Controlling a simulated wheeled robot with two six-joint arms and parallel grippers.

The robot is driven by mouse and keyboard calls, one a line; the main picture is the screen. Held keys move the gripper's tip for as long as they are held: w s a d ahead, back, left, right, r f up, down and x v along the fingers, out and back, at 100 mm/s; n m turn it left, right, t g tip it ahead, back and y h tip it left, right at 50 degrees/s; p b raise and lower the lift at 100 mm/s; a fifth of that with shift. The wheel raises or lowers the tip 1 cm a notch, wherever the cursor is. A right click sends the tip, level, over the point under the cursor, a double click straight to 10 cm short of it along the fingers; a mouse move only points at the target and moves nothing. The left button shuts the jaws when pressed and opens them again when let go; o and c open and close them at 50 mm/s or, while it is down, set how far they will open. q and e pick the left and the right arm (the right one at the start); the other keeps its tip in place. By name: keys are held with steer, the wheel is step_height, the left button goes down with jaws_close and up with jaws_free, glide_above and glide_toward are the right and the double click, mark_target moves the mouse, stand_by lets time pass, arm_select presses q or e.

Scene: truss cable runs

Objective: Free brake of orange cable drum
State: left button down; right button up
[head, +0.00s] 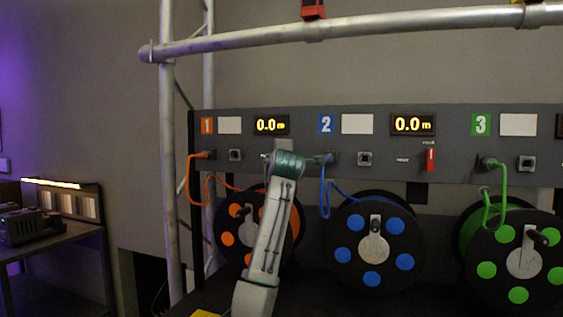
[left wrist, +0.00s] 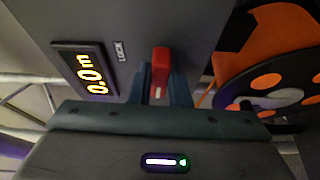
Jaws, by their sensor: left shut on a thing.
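The orange cable drum (head: 243,228) hangs under panel section 1, partly hidden behind my left arm. It also shows at the upper right of the left wrist view (left wrist: 277,40). My left gripper (head: 288,160) is at the panel, below the section 1 display; its fingertips are hidden in the head view. In the left wrist view the gripper (left wrist: 159,95) is shut on the red brake lever (left wrist: 160,68), with a finger on each side. A LOCK label (left wrist: 120,52) is left of the lever there. The lever's exact setting is unclear. My right gripper is not in view.
The section 1 display (head: 270,125) reads 0.0 m. A blue drum (head: 375,245) and a green drum (head: 515,255) hang to the right. Blue (head: 324,190) and orange (head: 194,180) cables hang near my arm. A truss tube (head: 380,30) crosses above the panel.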

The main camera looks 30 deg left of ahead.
arm_select(q)
steer(key=shift+n, duration=0.3)
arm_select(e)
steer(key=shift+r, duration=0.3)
arm_select(q)
steer(key=c, duration=1.4)
jaws_free()
steer(key=shift+o, duration=0.2)
steer(key=shift+s, duration=0.1)
